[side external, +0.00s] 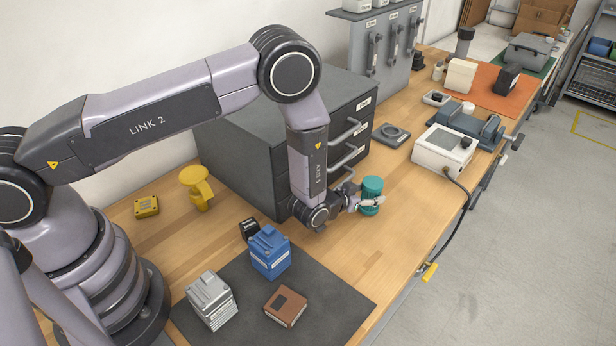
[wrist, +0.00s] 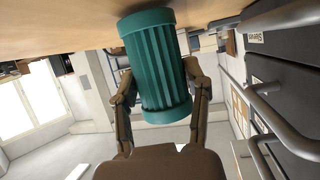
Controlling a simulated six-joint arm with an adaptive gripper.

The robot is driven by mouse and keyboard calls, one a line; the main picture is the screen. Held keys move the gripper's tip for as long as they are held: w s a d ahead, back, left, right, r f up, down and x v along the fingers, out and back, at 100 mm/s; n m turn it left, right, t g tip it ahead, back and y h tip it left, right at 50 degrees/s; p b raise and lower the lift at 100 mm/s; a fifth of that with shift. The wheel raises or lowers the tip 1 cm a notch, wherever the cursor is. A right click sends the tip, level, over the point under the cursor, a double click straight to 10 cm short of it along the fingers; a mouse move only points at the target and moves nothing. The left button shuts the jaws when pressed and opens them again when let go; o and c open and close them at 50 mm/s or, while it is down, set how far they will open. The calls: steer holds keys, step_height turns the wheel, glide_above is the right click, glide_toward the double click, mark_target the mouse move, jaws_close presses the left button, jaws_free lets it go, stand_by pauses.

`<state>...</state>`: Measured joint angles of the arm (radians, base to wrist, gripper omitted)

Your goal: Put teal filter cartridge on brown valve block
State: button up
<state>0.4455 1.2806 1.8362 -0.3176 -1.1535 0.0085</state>
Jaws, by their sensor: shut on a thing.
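The teal filter cartridge (side external: 371,192) is a ribbed cylinder standing upright at the wooden bench, in front of the dark drawer cabinet. My gripper (side external: 366,203) reaches it from the left and is shut on it. In the wrist view the cartridge (wrist: 157,66) fills the middle, with a finger of my gripper (wrist: 160,95) on each side. One end of it is close to the bench top; I cannot tell whether it touches. The brown valve block (side external: 286,306) lies on the dark mat in the foreground, with nothing on its top.
A blue block (side external: 270,252), a grey finned block (side external: 211,300) and the brown block share the dark mat (side external: 340,297). A small black item (side external: 249,229) stands by the blue one. The drawer cabinet (side external: 250,140) with protruding handles is close to my arm. Bench right of the mat is clear.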

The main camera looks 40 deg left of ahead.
step_height(320, 180, up, 3)
steer(key=shift+f, duration=0.1)
steer(key=s+a+r, duration=0.5)
steer(key=s+r, duration=0.5)
steer(key=s, duration=0.3)
steer(key=w+a+r+n+y, duration=0.1)
steer(key=w+a+r, duration=0.1)
steer(key=r, duration=0.3)
steer(key=w+a+r+n+y, duration=0.1)
steer(key=w+a+r, duration=0.1)
steer(key=r, duration=0.3)
steer(key=a+r+n+y, duration=0.3)
steer(key=a+r, duration=0.3)
steer(key=a, duration=0.4)
steer(key=w+d+f+m+h, duration=0.1)
steer(key=d+f+m+h, duration=0.5)
steer(key=d, duration=0.3)
steer(key=m+g+h, duration=1.1)
steer(key=m+g, duration=0.2)
steer(key=m, duration=0.2)
glide_above(282, 301)
steer(key=shift+f, duration=10.05)
steer(key=shift+f, duration=0.1)
